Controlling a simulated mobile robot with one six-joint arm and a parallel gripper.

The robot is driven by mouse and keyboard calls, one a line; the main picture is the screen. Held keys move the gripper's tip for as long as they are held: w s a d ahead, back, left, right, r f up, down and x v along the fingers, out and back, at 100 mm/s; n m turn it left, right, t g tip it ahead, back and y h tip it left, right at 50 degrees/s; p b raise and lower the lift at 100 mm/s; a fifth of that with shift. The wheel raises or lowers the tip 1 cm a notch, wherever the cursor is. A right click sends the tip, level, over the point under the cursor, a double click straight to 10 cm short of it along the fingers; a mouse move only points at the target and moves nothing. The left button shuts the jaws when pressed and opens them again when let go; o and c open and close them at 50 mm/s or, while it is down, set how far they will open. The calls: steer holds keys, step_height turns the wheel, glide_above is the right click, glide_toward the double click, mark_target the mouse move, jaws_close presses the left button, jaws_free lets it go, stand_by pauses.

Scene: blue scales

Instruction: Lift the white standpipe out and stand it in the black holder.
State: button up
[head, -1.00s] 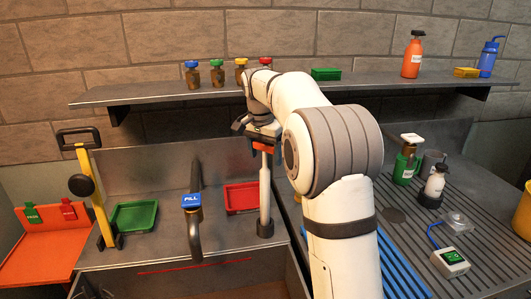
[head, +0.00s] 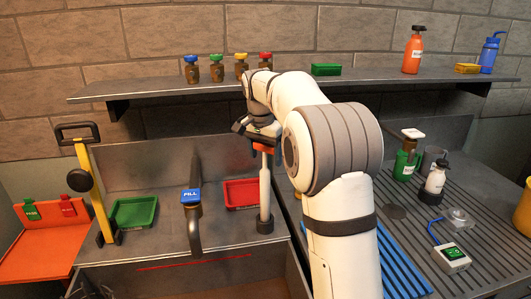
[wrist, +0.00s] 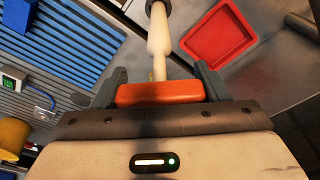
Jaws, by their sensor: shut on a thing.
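My gripper (head: 262,137) is at the top of the pipe, shut on the orange-red grip. In the wrist view the grip (wrist: 160,94) lies between the two dark fingers, and the white shaft (wrist: 159,40) runs away to a black ring at the top edge.
A red tray (head: 242,194) lies just left of the pipe, and the FILL tap (head: 192,215) rises further left. A green tray (head: 133,212) and yellow stand (head: 94,190) are beyond. A shelf (head: 350,88) with bottles runs behind. A blue grate (head: 400,262) lies right.

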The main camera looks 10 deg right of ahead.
mark_target(264, 144)
steer(key=shift+f+b, duration=0.45)
steer(key=shift+f, duration=0.3)
steer(key=o, duration=1.7)
steer(key=r, duration=0.5)
steer(key=a+r, duration=0.1)
steer(key=r, duration=0.1)
steer(key=shift+s+r, duration=0.15)
steer(key=shift+s, duration=0.2)
steer(key=shift+r, duration=0.2)
